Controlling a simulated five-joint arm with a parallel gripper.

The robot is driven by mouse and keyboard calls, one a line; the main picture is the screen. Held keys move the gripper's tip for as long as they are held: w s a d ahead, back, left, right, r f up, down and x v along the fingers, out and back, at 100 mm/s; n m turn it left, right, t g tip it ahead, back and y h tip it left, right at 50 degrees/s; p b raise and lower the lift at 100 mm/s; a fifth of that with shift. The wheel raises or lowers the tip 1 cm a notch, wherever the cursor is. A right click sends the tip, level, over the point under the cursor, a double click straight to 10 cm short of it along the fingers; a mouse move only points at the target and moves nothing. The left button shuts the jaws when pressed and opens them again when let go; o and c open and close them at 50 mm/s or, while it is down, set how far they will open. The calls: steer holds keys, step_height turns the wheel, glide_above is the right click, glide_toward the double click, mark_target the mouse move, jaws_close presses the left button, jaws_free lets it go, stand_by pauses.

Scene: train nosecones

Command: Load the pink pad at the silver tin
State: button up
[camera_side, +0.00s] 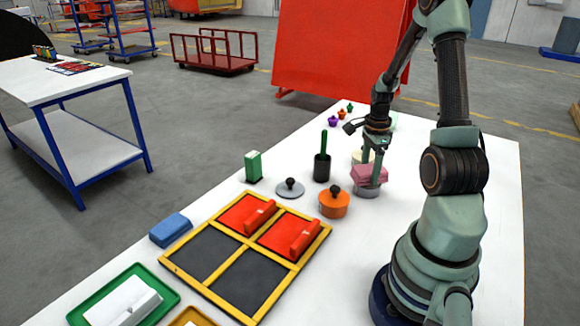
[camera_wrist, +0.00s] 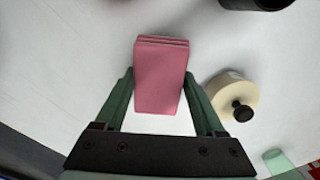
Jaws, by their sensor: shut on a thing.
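The pink pad (camera_side: 369,174) is between the fingers of my gripper (camera_side: 373,163), which is shut on it. In the wrist view the pad (camera_wrist: 160,75) stands out as a pink block between the two green fingers. The silver tin (camera_side: 367,192) is a low round grey tin on the white table, directly under the pad in the side view. I cannot tell whether the pad touches its rim or hangs just above it. The tin does not show clearly in the wrist view. A grey lid with a black knob (camera_side: 290,188) lies to the left.
A cream lidded tin (camera_wrist: 234,97) stands right beside the gripper in the wrist view. An orange lidded tin (camera_side: 334,203), a dark cup with a green stick (camera_side: 322,168) and a green block (camera_side: 253,166) stand nearby. A yellow-framed tray (camera_side: 172,263) holds two red blocks.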

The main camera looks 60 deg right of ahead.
mark_target(370, 168)
steer(key=shift+f, duration=0.6)
stand_by(1.2)
steer(key=shift+r, duration=0.1)
steer(key=shift+r, duration=3.5)
steer(key=w+a+r+n, duration=0.4)
steer(key=w+a+n, duration=0.6)
steer(key=a+n, duration=0.45)
steer(key=a+r+n, duration=0.2)
steer(key=a+n, duration=0.4)
steer(key=a, duration=0.1)
steer(key=w+a+r+n, duration=0.1)
steer(key=a+n, duration=0.5)
steer(key=a, duration=0.2)
steer(key=shift+a+r, duration=0.3)
steer(key=shift+r, duration=0.05)
